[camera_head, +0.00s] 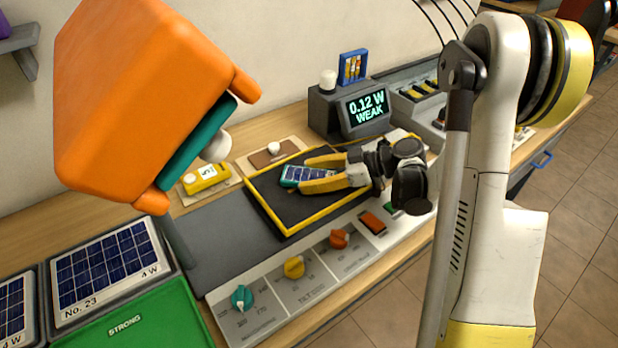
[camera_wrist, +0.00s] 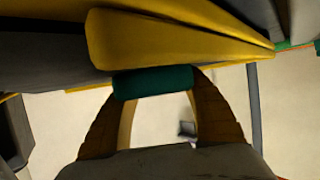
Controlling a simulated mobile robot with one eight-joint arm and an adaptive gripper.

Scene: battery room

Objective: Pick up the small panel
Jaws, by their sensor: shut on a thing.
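The small panel (camera_head: 294,172) has dark blue cells and a teal frame. In the head view it lies over the black mat (camera_head: 268,203) with the yellow rim. My gripper (camera_head: 304,175) reaches in from the right with its yellow fingers on either side of the panel, shut on it. The fingers cover part of the panel. In the wrist view a teal edge of the panel (camera_wrist: 152,82) shows between the fingertips. I cannot tell whether the panel touches the mat.
A big orange lamp head (camera_head: 130,90) hangs close at upper left. A meter (camera_head: 366,108) reads "0.12 W WEAK". Teal, yellow (camera_head: 294,267) and orange knobs line the front panel. A green tray (camera_head: 150,320) marked "STRONG" and larger panels (camera_head: 105,265) stand at lower left.

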